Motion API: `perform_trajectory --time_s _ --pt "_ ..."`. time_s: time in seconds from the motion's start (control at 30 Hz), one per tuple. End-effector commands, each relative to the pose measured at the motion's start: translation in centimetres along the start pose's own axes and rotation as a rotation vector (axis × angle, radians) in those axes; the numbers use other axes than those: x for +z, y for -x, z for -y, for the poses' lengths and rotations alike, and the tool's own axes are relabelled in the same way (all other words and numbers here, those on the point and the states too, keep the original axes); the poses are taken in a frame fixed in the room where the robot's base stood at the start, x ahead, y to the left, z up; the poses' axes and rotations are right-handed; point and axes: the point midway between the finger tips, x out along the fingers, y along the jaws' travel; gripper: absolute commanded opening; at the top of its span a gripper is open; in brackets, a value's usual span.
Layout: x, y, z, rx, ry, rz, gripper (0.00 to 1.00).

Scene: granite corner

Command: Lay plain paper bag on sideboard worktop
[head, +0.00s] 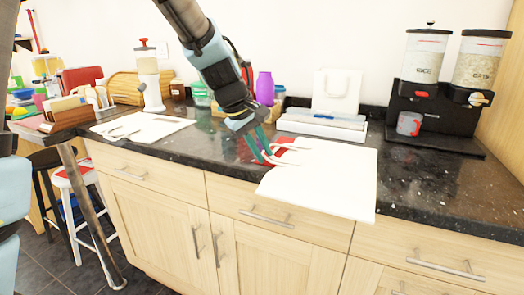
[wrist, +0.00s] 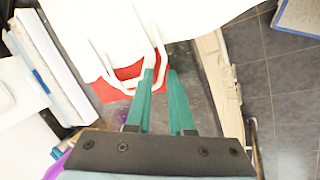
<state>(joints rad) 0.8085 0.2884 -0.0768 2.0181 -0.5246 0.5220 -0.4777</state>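A plain white paper bag (head: 325,182) lies flat at the front of the dark sideboard worktop (head: 190,143), its near part reaching out past the front edge. It also shows at the top of the wrist view (wrist: 130,25), its white handles pointing toward my gripper. My gripper (head: 265,157) is low over the worktop at the handle end. Its two green fingers (wrist: 161,75) stand a little apart with a narrow gap. The left fingertip overlaps a handle in the wrist view; I cannot tell whether they touch. I see nothing clamped between the fingers.
A red flat thing (head: 285,147) lies under the handles. Another white bag (head: 145,126) lies to the left, and one stands upright (head: 337,90) behind on a white stack. A black cereal dispenser (head: 432,120) is at right. A purple bottle (head: 265,88) stands at the back.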

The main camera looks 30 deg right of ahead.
Motion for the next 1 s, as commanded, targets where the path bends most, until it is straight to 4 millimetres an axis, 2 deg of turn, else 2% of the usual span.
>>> perform_trajectory --time_s 0.03,0.13,0.47,0.57,0.8,1.0 --pt "0.0 0.0 0.0 0.0 0.0 0.0 0.27" --pt "0.0 0.0 0.0 0.0 0.0 0.0 0.37" --pt "-0.1 0.6 -0.1 0.001 0.0 -0.002 0.37" --pt "-0.1 1.9 -0.1 0.003 -0.001 -0.003 0.37" --pt "0.0 6.9 -0.1 0.004 -0.001 -0.003 0.37" --pt "-0.1 10.4 -0.1 0.003 0.001 -0.003 0.37"
